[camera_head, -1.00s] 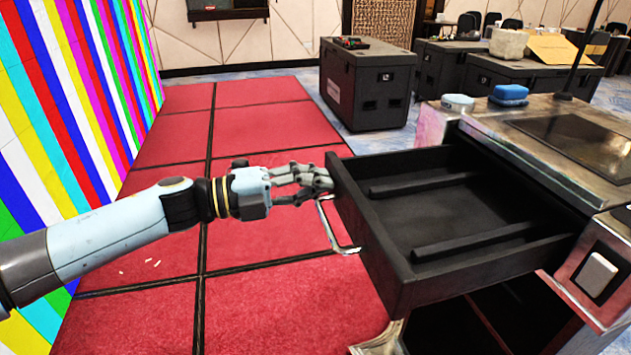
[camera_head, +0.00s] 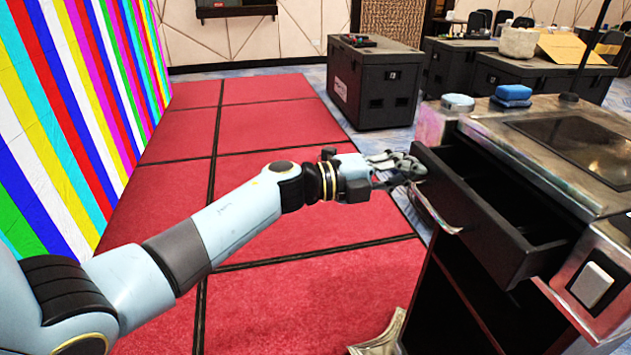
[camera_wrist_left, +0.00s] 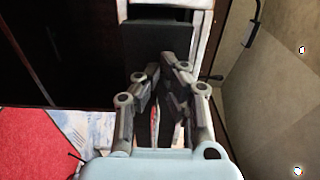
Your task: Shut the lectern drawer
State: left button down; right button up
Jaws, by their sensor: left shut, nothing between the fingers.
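The black lectern drawer (camera_head: 470,215) is partly open in the head view, sticking out to the left of the lectern (camera_head: 560,125). Its metal pull handle (camera_head: 437,214) is on the front face. My left gripper (camera_head: 418,172) is shut and empty, with its fingertips at the far upper corner of the drawer front. They seem to touch it. In the left wrist view, the shut fingers (camera_wrist_left: 170,75) point at a dark panel (camera_wrist_left: 157,50). My right gripper is not in view.
A blue sponge (camera_head: 512,93) and a round pale tin (camera_head: 457,102) lie on the lectern top. A black case (camera_head: 373,85) stands behind on the floor. A striped video wall (camera_head: 80,100) is at left.

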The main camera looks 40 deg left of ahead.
pick_arm(q)
jog(key=x, duration=0.7)
jog(key=shift+b, duration=0.4)
jog(key=shift+r, duration=0.1)
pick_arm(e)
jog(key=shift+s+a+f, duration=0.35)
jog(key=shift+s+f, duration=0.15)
pick_arm(q)
jog(key=shift+w, duration=0.1)
